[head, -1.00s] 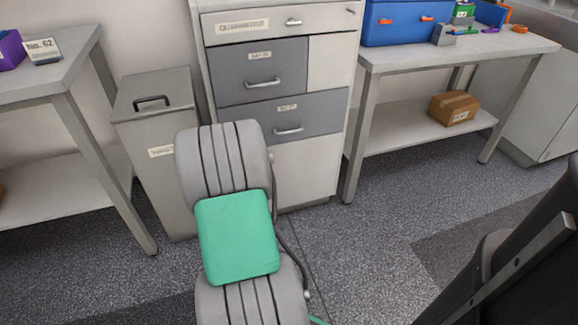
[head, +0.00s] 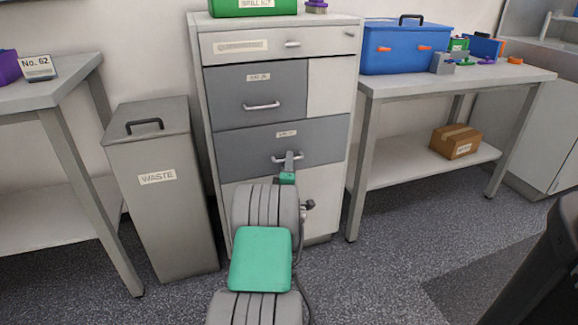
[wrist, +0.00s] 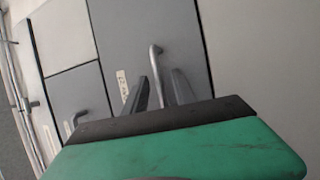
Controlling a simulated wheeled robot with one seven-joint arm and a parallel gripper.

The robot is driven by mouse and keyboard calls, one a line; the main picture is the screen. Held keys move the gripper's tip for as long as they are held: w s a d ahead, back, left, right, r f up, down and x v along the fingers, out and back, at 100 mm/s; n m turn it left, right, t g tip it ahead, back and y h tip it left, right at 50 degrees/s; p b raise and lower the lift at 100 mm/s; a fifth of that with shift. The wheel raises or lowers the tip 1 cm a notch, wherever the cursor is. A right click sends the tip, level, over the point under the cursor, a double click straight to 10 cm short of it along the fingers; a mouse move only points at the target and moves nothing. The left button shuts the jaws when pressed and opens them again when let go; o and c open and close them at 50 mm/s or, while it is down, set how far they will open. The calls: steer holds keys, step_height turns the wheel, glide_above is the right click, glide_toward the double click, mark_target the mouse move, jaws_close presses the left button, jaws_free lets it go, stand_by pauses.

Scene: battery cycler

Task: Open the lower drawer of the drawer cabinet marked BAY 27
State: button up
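The drawer cabinet (head: 328,194) stands ahead with two dark grey drawer fronts. The lower grey drawer (head: 235,155) looks shut and flush; its small label is too blurred to read surely. Its bar handle (head: 300,157) is partly hidden behind my gripper (head: 289,158). In the wrist view the handle (wrist: 156,62) stands upright and appears between the two finger tips of my gripper (wrist: 160,82). The fingers are apart, not visibly pressing on the bar. The upper grey drawer (head: 230,90), with its own handle (head: 262,106), is also shut.
A labelled waste bin (head: 160,215) stands close left of the cabinet. A bench with a blue box (head: 395,50) is at the right, with a cardboard box (head: 455,141) on its shelf. A green case (head: 250,7) sits on the cabinet.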

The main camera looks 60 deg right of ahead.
jaws_close()
stand_by(1.4)
